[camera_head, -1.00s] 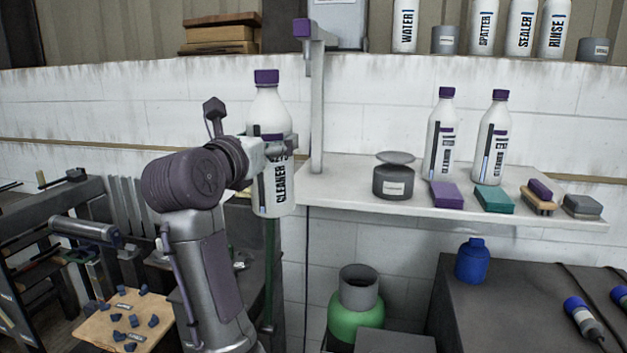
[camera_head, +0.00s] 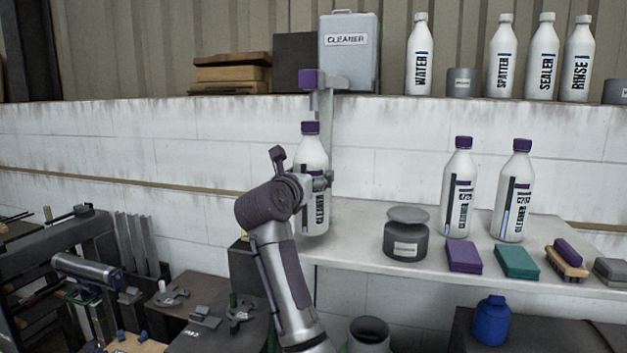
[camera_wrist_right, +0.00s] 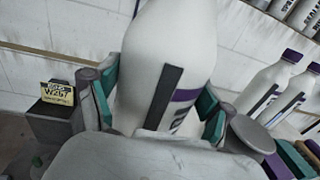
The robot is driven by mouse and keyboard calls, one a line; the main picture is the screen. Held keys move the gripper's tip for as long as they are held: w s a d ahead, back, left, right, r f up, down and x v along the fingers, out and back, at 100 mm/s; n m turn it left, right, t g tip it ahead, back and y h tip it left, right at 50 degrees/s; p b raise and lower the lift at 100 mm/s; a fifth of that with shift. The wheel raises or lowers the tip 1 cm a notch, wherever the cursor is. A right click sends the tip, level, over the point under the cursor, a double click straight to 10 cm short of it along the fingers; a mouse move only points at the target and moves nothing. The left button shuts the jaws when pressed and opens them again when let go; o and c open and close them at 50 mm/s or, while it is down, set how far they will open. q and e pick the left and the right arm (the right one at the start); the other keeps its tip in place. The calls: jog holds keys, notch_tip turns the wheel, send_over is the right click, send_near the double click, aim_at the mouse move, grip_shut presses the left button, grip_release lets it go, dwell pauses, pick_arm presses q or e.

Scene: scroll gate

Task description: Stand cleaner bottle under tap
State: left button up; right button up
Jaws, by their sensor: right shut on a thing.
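A white cleaner bottle with a purple cap (camera_head: 311,158) is upright at the left end of the white shelf in the head view. My right gripper (camera_head: 322,181) is shut on it. In the right wrist view the bottle (camera_wrist_right: 165,60) fills the middle, with green finger pads on both sides. The tap (camera_head: 312,80), with a purple end on a grey post, is above the bottle's cap, with a small gap in the picture. I cannot tell whether the bottle's base touches the shelf (camera_head: 365,225). My left gripper is out of view.
Two more cleaner bottles (camera_head: 457,190) (camera_head: 514,193) stand further right on the shelf. A grey lidded pot (camera_head: 405,240), a purple block (camera_head: 464,256), a green block (camera_head: 517,261) and a brush (camera_head: 566,262) are near its front edge. A grey CLEANER canister (camera_head: 350,55) stands on the ledge above.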

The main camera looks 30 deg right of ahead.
jog(key=shift+x, duration=1.15)
jog(key=shift+p, duration=0.3)
notch_tip(320, 180, down, 3)
jog(key=shift+f+p, duration=0.2)
jog(key=shift+p, duration=0.45)
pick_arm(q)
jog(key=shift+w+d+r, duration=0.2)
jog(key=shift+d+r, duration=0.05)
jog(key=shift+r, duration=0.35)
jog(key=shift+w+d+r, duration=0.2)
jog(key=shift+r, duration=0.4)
pick_arm(e)
jog(key=shift+f, duration=0.1)
jog(key=shift+f, duration=0.15)
jog(key=o, duration=1.1)
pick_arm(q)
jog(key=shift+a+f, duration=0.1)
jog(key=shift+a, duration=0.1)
